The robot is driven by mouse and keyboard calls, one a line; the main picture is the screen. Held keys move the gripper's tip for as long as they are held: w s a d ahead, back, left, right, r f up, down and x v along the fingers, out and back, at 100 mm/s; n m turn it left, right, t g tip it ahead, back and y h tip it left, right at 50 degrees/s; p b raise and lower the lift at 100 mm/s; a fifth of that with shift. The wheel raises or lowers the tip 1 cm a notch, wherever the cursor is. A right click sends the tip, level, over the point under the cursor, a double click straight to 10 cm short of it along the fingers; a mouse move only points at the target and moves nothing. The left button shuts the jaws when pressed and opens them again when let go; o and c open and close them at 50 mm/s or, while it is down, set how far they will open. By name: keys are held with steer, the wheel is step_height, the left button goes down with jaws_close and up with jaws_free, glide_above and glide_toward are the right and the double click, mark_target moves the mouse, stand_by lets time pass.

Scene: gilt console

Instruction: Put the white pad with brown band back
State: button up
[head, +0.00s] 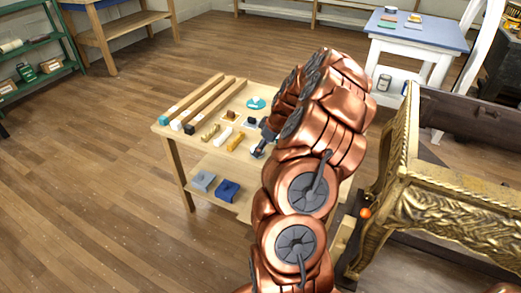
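A light wooden table (177,146) stands in the middle of the head view. A small white piece (222,137) lies on it among other small pieces; it may be the white pad, but I cannot make out a brown band at this size. My gripper (261,147) is low over or at the table's right part, a little right of the small pieces. It is small, dark and partly hidden by my copper arm, so I cannot see its fingers clearly or anything held. The arm also hides the table's right side.
Long wooden bars (202,101), an amber block (235,141) and a teal round thing (255,103) share the tabletop. The carved gilt console (440,200) stands close on the right. The floor at left is clear.

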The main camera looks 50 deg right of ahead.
steer(key=a+v, duration=0.1)
steer(key=v, duration=0.9)
steer(key=shift+d+b, duration=0.3)
steer(key=shift+d, duration=0.15)
steer(key=s+a+r+g+y, duration=0.1)
steer(key=a+r+g, duration=0.15)
steer(key=a, duration=1.05)
steer(key=s+a+r+g, duration=0.1)
steer(key=a+r, duration=0.2)
steer(key=a, duration=1)
steer(key=s+a+m+g+h, duration=0.1)
steer(key=s+a, duration=0.5)
steer(key=s, duration=0.5)
steer(key=s+a+m+g+h, duration=0.1)
steer(key=s+a+m+g, duration=0.1)
steer(key=s+a, duration=0.5)
steer(key=s+f, duration=0.1)
steer(key=s, duration=0.4)
steer(key=shift+s, duration=0.3)
steer(key=shift+g, duration=0.25)
